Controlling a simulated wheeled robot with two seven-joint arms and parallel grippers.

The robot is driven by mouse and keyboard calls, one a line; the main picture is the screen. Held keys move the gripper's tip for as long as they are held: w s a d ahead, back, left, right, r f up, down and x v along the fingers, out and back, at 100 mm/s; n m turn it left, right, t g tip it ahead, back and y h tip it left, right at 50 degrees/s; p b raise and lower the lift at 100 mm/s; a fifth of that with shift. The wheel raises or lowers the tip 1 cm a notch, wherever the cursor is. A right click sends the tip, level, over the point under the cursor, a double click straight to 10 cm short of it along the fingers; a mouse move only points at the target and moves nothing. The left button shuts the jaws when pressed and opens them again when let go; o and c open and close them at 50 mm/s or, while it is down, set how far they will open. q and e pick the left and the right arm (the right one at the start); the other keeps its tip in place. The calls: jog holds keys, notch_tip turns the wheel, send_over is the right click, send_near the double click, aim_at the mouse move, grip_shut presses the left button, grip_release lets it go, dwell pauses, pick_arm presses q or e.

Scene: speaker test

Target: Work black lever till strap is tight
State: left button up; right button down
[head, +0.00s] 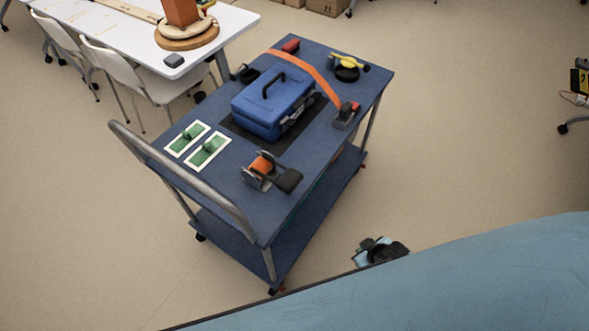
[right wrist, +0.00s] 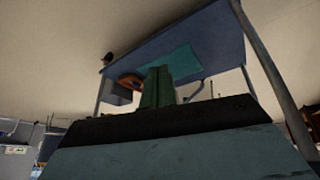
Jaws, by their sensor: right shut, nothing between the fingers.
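A black lever (head: 288,180) sticks out from a metal ratchet (head: 258,172) wound with orange strap, near the front edge of the blue cart. Another orange strap (head: 318,76) crosses the cart top beside a blue toolbox (head: 270,105) and ends at a grey-and-red buckle (head: 347,114). My right gripper (head: 378,248) is low at the bottom of the head view, in front of the cart and well apart from the lever. Its dark fingers (right wrist: 158,88) are shut and empty in the right wrist view. My left gripper is not in view.
The cart (head: 232,182) has a grey push handle (head: 185,180) on its left and a lower shelf (head: 235,250). Two green-and-white plates (head: 208,151) and a yellow-handled item (head: 347,68) lie on top. A white table (head: 225,35) with chairs stands behind.

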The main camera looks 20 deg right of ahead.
jog(key=w+a+r+n+t+y+p, duration=0.1)
jog(key=w+a+r+t+p, duration=0.1)
jog(key=w+r, duration=1)
jog(key=a+r+n+y+p, duration=0.1)
jog(key=a+r, duration=0.3)
jog(key=r, duration=0.7)
jog(key=a+r+n+y+p, duration=0.1)
jog(key=a+r, duration=0.4)
jog(key=r, duration=0.7)
jog(key=shift+a+n+y+p, duration=0.3)
jog(key=shift+n+y, duration=0.5)
jog(key=shift+y, duration=0.3)
jog(key=b, duration=0.1)
send_over(285, 177)
jog(key=s+d, duration=0.2)
jog(key=f, duration=0.7)
jog(key=shift+a+f, duration=0.2)
notch_tip(285, 177, down, 2)
jog(key=shift+d+f, duration=0.1)
jog(key=shift+f, duration=0.1)
jog(key=shift+s+f, duration=0.1)
jog(key=shift+f, duration=0.5)
jog(key=shift+b, duration=0.35)
